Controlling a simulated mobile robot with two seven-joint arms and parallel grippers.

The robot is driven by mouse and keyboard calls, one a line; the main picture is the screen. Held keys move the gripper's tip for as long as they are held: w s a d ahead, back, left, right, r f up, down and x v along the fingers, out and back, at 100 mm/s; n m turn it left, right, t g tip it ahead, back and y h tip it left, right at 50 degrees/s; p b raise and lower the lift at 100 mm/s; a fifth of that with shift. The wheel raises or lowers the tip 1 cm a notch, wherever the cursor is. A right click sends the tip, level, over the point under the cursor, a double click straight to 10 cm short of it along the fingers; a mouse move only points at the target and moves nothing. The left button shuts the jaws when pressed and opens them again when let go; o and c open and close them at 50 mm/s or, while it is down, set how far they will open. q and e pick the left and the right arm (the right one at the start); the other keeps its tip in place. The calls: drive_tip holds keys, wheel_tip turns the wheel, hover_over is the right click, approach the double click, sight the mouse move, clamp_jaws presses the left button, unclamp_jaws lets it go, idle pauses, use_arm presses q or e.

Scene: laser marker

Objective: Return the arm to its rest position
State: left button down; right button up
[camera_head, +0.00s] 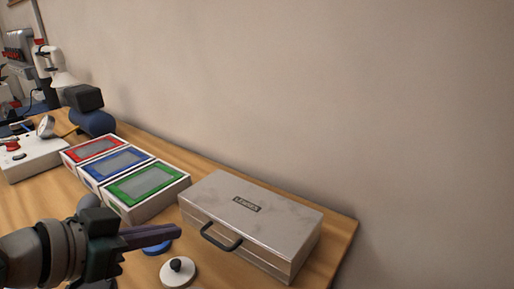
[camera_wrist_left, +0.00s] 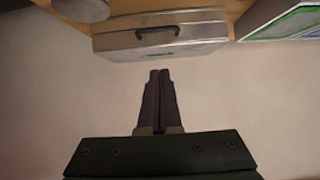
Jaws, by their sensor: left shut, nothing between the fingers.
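My left gripper (camera_head: 150,236) comes in from the lower left in the head view, above the wooden table. Its dark fingers point right, toward the metal case. In the left wrist view the fingers (camera_wrist_left: 159,75) lie together, shut and empty, with the pale wall behind them. My right gripper is not in either view.
A closed metal case (camera_head: 265,215) with a dark handle sits near the table's right end; it also shows in the wrist view (camera_wrist_left: 190,40). Red, blue and green framed boxes (camera_head: 150,198) stand left of it. A white disc with a black knob (camera_head: 179,273) lies in front.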

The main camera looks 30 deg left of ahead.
use_arm(q)
drive_tip(key=s+d+r+m+g, duration=0.1)
drive_tip(key=s+d+r+g, duration=0.1)
drive_tip(key=s+d+g, duration=0.8)
wheel_tip(320, 180, up, 38)
drive_tip(key=s+d+t+p, duration=0.1)
drive_tip(key=s+p, duration=0.2)
drive_tip(key=p, duration=3.6)
drive_tip(key=shift+d+r+t+y, duration=0.15)
drive_tip(key=shift+t+y, duration=0.15)
drive_tip(key=shift+t, duration=0.1)
